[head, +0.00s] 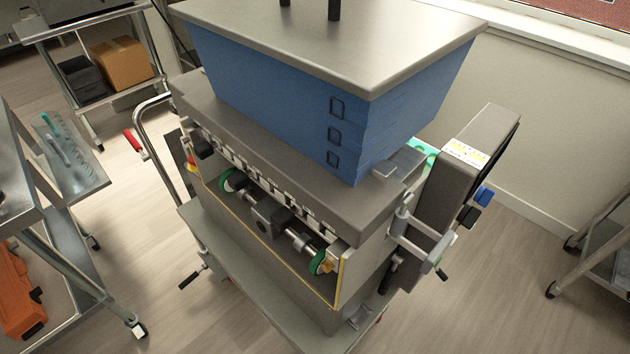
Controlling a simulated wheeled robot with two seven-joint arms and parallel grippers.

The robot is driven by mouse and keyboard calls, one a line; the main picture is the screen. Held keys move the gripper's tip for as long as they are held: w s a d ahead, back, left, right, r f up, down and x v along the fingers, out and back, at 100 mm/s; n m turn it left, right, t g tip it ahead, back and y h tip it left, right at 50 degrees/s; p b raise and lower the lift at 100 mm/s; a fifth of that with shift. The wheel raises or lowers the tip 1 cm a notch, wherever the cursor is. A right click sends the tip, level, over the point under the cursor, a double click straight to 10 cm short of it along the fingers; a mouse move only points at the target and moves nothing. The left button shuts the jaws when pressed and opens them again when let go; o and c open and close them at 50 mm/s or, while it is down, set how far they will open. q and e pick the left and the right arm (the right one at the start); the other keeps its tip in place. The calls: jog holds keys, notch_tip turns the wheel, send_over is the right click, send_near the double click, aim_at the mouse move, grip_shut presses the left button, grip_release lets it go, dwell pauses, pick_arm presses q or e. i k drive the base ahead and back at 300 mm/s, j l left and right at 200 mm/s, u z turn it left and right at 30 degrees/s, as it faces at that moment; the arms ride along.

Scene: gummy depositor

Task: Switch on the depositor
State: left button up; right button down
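The depositor (270,120) stands in the middle of the head view. It has a blue hopper (270,85) under a flat grey lid (340,30), and an open front with rollers and green wheels. A tall grey box (450,185) with a yellow and white label (465,155) is mounted on its right side. A blue knob or switch (484,196) and a black one (469,216) stick out from that box's right side. I cannot tell their position. A red and yellow part (191,163) shows at the depositor's left end. Neither of my grippers is in view.
A metal cart (75,185) and an orange case (18,295) are at the left. A shelf at the back left holds a cardboard box (118,62) and a dark bin (82,80). A red-gripped handle (133,141) stands left of the depositor. Floor (490,290) is clear at the right front.

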aim_at(441, 274)
jog(key=z, duration=1.25)
